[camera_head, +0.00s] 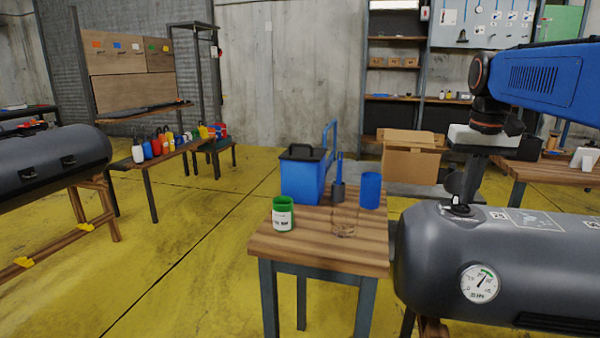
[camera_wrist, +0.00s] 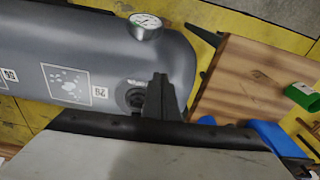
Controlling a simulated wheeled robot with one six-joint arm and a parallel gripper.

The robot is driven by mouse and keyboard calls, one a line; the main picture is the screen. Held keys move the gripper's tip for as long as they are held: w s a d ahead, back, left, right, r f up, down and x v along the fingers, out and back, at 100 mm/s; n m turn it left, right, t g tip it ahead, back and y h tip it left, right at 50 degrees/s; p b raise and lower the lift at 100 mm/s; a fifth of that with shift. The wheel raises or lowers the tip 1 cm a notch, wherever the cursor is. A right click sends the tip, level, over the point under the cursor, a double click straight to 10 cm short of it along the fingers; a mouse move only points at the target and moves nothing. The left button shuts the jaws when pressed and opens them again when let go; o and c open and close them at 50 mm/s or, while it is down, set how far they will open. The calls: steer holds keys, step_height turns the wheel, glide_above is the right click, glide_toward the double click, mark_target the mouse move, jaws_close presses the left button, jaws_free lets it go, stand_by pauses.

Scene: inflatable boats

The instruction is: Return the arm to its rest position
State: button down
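My arm is blue and reaches in from the right in the head view. My gripper (camera_head: 459,203) points down at the top of the grey inflatable tube (camera_head: 430,250), with its fingertips close by a round black valve (camera_wrist: 135,97). In the wrist view my gripper (camera_wrist: 160,85) shows as one dark shape beside the valve. I cannot tell whether it touches the valve or whether the fingers are apart. No held object is visible.
A round gauge (camera_head: 480,283) sits on the tube's near end. A wooden table (camera_head: 330,255) left of it bears a blue box (camera_head: 301,180), a green container (camera_head: 283,214), a blue cup (camera_head: 370,190) and a clear container. Yellow floor (camera_head: 200,260) farther left is open.

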steer(key=s+a+f+n+t, duration=0.1)
steer(key=s+a+f, duration=0.4)
steer(key=s+f, duration=0.5)
steer(key=s+a+f+n+t, duration=0.1)
steer(key=s+a+f, duration=0.4)
steer(key=s+f, duration=0.6)
steer(key=shift+s+t, duration=0.55)
steer(key=shift+t, duration=0.25)
steer(key=shift+a, duration=0.15)
